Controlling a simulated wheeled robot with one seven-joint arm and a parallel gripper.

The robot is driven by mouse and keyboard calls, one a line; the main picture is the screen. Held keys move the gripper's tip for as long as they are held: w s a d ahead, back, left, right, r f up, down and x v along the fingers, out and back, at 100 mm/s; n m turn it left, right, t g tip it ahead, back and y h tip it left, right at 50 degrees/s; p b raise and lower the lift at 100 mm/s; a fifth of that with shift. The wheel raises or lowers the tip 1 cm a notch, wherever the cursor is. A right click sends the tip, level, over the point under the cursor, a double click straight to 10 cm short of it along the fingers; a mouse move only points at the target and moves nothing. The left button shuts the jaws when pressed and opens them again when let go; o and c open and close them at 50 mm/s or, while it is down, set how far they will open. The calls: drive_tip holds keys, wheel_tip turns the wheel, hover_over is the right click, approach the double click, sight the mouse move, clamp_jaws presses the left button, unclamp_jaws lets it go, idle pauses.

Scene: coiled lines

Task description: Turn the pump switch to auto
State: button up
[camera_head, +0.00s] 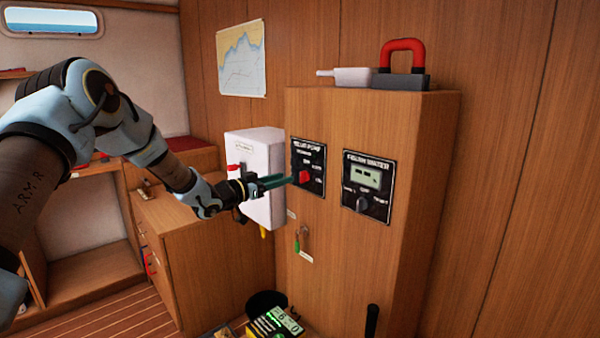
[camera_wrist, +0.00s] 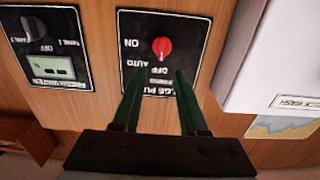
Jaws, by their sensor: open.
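The pump switch is a red knob (camera_head: 304,176) on a black panel (camera_head: 309,152) on the wooden cabinet's face. In the wrist view the panel appears upside down, with the red knob (camera_wrist: 162,48) above the OFF label and ON and AUTO to its left. I cannot clearly tell which label the knob points to. My gripper (camera_head: 286,181) is in front of the panel at about knob height, its tips just left of the knob. In the wrist view its two green fingers (camera_wrist: 159,76) are apart with nothing between them; the knob shows beyond the tips.
A second black panel (camera_head: 367,187) with a display and a dark knob is to the right. A white box (camera_head: 255,165) stands close on the left. A small key-like fitting (camera_head: 302,238) hangs below. A red-handled item (camera_head: 402,60) rests on the cabinet top.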

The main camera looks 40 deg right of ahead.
sight(303, 176)
drive_tip(key=d+p, duration=0.2)
drive_tip(key=d, duration=0.5)
drive_tip(key=shift+s+d, duration=0.15)
drive_tip(key=shift+d, duration=0.1)
clamp_jaws()
drive_tip(key=shift+f, duration=0.1)
